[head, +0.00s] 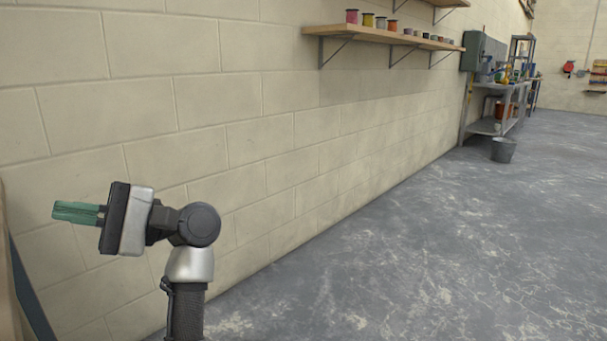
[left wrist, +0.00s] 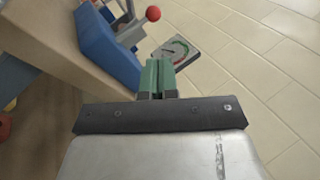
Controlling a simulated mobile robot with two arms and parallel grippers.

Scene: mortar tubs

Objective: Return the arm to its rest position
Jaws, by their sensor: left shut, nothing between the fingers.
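My left arm rises from the bottom of the head view, and its left gripper (head: 75,212) points left with green fingers together and nothing between them. The gripper is in the air in front of the block wall, apart from it. In the left wrist view the same gripper (left wrist: 157,76) shows its green fingers shut and empty. My right gripper is not in view.
A wooden edge (head: 12,275) stands at the far left, close to my gripper. The left wrist view shows a blue object (left wrist: 108,45), a red ball (left wrist: 153,13) and a dial plate (left wrist: 174,52). A shelf (head: 375,36) holds several spools. A bucket (head: 503,150) stands far off; the floor (head: 420,240) is clear.

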